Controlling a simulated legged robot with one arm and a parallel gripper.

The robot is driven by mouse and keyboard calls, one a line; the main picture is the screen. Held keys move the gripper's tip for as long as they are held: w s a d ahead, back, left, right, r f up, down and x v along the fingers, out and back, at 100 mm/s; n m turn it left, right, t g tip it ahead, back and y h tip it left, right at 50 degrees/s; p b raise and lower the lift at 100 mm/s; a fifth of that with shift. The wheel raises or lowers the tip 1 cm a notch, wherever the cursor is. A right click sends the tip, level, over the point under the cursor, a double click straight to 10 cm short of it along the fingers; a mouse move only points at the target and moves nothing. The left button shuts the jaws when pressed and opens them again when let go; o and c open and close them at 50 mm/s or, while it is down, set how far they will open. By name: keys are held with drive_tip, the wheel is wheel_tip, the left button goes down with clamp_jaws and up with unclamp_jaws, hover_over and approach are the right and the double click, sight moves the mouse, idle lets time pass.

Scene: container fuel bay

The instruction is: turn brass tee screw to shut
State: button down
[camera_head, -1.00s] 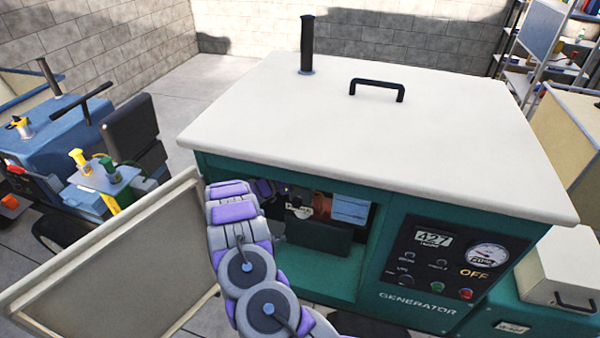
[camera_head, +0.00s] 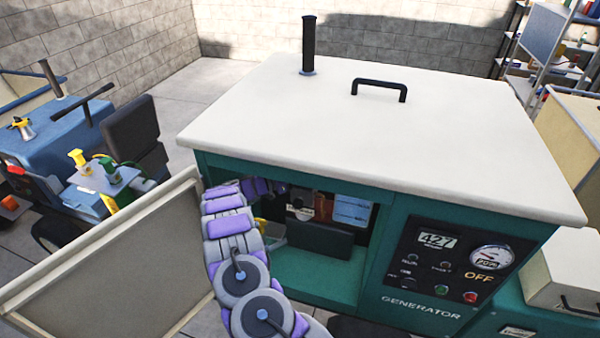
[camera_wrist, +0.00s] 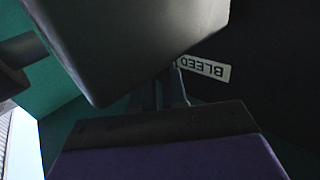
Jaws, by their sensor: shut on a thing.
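My gripper (camera_wrist: 172,92) shows in the wrist view as narrow dark fingers beyond a black and purple body. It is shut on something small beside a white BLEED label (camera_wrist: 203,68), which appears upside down. The brass tee screw itself cannot be made out, as a large dark grey block in front and the fingers hide that spot. I take it to be what the fingers hold, from the label beside them. In the head view my arm reaches through the open bay of the green generator (camera_head: 425,275), and the gripper is hidden inside.
The bay's open door panel (camera_head: 120,250) stands left of my arm. A dark grey block (camera_head: 320,240) and a blue-white box (camera_head: 352,210) sit inside the bay. The pale generator top (camera_head: 400,140) overhangs it. A dark block (camera_wrist: 135,40) hangs close over my gripper.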

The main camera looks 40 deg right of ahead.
drive_tip(key=c, duration=1.2)
unclamp_jaws()
drive_tip(key=shift+d, duration=0.1)
drive_tip(key=shift+o, duration=0.2)
drive_tip(key=shift+w+r, duration=0.1)
drive_tip(key=shift+r, duration=0.45)
wheel_tip(320, 180, up, 3)
drive_tip(key=shift+f+p, duration=0.1)
drive_tip(key=shift+p, duration=0.4)
drive_tip(key=s+a+r+p, duration=0.1)
drive_tip(key=s+a, duration=0.9)
drive_tip(key=s, duration=0.2)
drive_tip(key=shift+s, duration=0.2)
drive_tip(key=shift+c, duration=0.3)
